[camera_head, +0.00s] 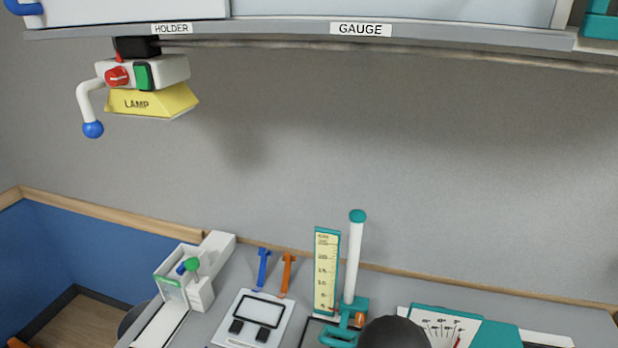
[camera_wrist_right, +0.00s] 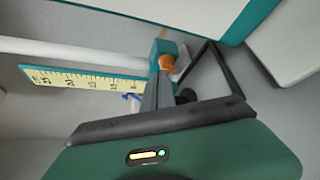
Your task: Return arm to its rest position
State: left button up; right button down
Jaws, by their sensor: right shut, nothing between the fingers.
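My right gripper (camera_wrist_right: 184,82) shows in the right wrist view with its dark fingers shut and nothing between them. Beyond the fingers are the yellow ruler scale (camera_wrist_right: 85,79) with teal edging, the white post (camera_wrist_right: 75,50) and their teal base with an orange knob (camera_wrist_right: 166,62). I cannot tell whether the fingers touch the base. In the head view the same gauge stands upright on the table, with its scale (camera_head: 326,270) and its teal-capped post (camera_head: 354,262). A dark rounded shape (camera_head: 395,333) at the bottom edge seems to be part of my right arm. My left gripper is not in view.
A yellow lamp (camera_head: 150,100) hangs under the shelf edge (camera_head: 280,28) at upper left. On the table are a white device with a green knob (camera_head: 193,265), a white panel (camera_head: 255,316), blue (camera_head: 263,268) and orange (camera_head: 287,272) tools, and a teal-and-white dial board (camera_head: 455,325) at right.

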jog(key=shift+s+a, duration=0.15)
jog(key=shift+s, duration=0.45)
jog(key=shift+w, duration=0.1)
jog(key=shift+w+d+m, duration=0.1)
jog(key=shift+d+m, duration=0.2)
jog(key=shift+m, duration=0.4)
jog(key=m+g, duration=0.1)
jog(key=m, duration=0.1)
jog(key=d+m+g+h, duration=0.1)
jog(key=m, duration=0.1)
jog(key=d+m+h, duration=0.1)
jog(key=m, duration=0.1)
jog(key=shift+s+d+r+g, duration=0.1)
jog(key=shift+s+r+g, duration=0.2)
jog(key=shift+g, duration=0.1)
jog(key=s+d+r+m+g, duration=0.1)
jog(key=s+m+g, duration=0.3)
jog(key=s+m, duration=0.5)
jog(key=s+d+r+m+g, duration=0.1)
jog(key=s+r+m+g, duration=0.3)
jog(key=s+m, duration=0.4)
jog(key=shift+s+m+g, duration=0.4)
jog(key=shift+s+g, duration=0.4)
jog(key=shift+s, duration=0.4)
